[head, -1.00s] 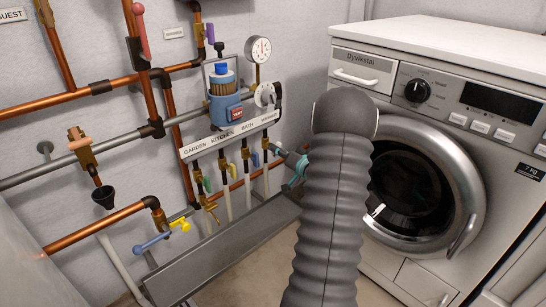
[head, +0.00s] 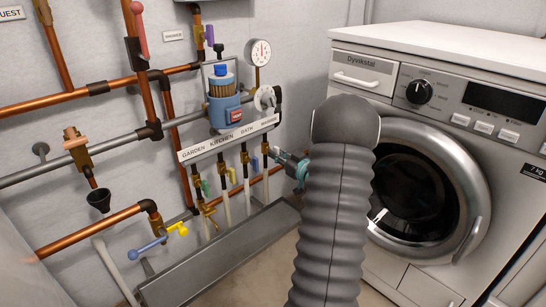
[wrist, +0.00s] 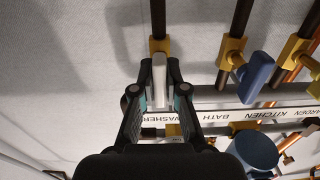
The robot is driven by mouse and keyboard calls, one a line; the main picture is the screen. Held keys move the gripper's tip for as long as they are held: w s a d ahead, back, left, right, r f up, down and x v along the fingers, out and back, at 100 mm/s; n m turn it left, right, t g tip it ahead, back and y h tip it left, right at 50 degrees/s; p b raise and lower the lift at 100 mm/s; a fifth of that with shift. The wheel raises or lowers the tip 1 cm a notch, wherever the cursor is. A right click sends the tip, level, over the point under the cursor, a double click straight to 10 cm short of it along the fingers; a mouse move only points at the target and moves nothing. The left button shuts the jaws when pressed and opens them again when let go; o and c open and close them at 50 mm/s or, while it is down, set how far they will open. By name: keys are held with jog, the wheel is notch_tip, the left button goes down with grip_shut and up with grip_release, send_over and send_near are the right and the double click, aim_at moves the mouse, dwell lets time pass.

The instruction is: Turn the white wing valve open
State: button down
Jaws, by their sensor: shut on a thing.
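The white wing valve handle (wrist: 159,80) is between my fingers in the wrist view, below a brass valve body on a dark pipe, by the WASHER end of the label strip. My gripper (wrist: 160,90) is shut on it, one finger on each side. In the head view my gripper (head: 280,153) reaches left from behind my grey arm to the right end of the valve row. I cannot make out the white handle there.
A blue handle (wrist: 256,76) sits beside the white one. The label strip (head: 228,138) runs above the valves, with a blue filter unit (head: 224,105) over it. A grey trough (head: 220,252) lies below. A washing machine (head: 440,130) stands at right.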

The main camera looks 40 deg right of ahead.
jog(key=shift+d+r, duration=0.1)
jog(key=shift+d, duration=0.05)
dwell(0.3)
jog(key=c, duration=1.2)
grip_release()
jog(key=shift+s+d, duration=0.1)
jog(key=shift+s, duration=0.05)
jog(key=shift+a, duration=0.2)
jog(key=s, duration=1.1)
jog(key=shift+s+d, duration=0.4)
jog(key=shift+d, duration=0.05)
